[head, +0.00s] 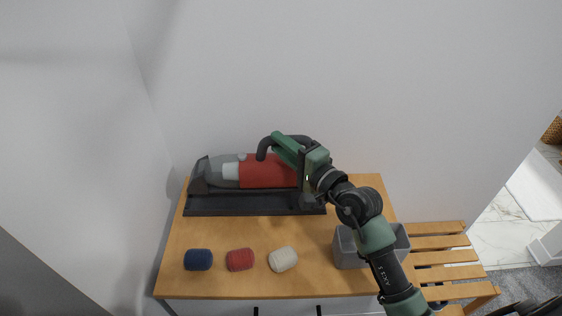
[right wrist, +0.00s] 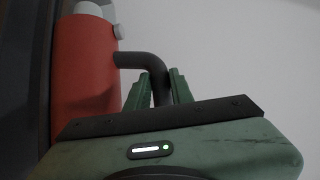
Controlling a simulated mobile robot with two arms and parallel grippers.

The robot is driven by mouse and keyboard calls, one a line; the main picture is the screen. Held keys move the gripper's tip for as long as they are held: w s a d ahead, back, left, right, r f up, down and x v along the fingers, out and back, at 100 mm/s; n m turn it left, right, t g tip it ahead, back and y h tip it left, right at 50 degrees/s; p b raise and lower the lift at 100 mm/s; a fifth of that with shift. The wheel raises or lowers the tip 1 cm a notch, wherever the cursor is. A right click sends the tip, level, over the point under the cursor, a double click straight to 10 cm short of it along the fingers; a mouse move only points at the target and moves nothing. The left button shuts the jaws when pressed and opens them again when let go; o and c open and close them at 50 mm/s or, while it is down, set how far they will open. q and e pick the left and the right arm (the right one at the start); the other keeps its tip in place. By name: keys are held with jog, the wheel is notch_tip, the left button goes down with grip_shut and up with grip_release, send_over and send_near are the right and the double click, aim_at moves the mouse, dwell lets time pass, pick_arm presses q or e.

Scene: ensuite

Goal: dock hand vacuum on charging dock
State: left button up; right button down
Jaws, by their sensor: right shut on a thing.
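The hand vacuum (head: 268,171) has a red body, a grey nozzle end pointing left and a dark curved handle (head: 265,146). It lies level along the long black charging dock (head: 240,205) at the back of the table. I cannot tell whether it is seated in the dock or just above it. My right gripper (head: 287,145) is shut on the handle. In the right wrist view the green fingers (right wrist: 162,88) close around the dark handle beside the red body (right wrist: 84,85). My right forearm hides the vacuum's right end. My left gripper is not in view.
The wooden table (head: 215,275) stands against white walls at the back and left. A blue roll (head: 198,260), a red roll (head: 240,260) and a white roll (head: 283,259) lie along its front. A grey bin (head: 347,250) stands at right, partly behind my arm. A slatted bench (head: 440,258) adjoins.

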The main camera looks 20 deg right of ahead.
aim_at(281, 163)
jog(key=shift+f+b, duration=0.35)
jog(key=shift+f, duration=2.05)
jog(key=shift+f, duration=0.15)
jog(key=c, duration=1.3)
grip_release()
jog(key=shift+f, duration=0.15)
jog(key=shift+o, duration=0.3)
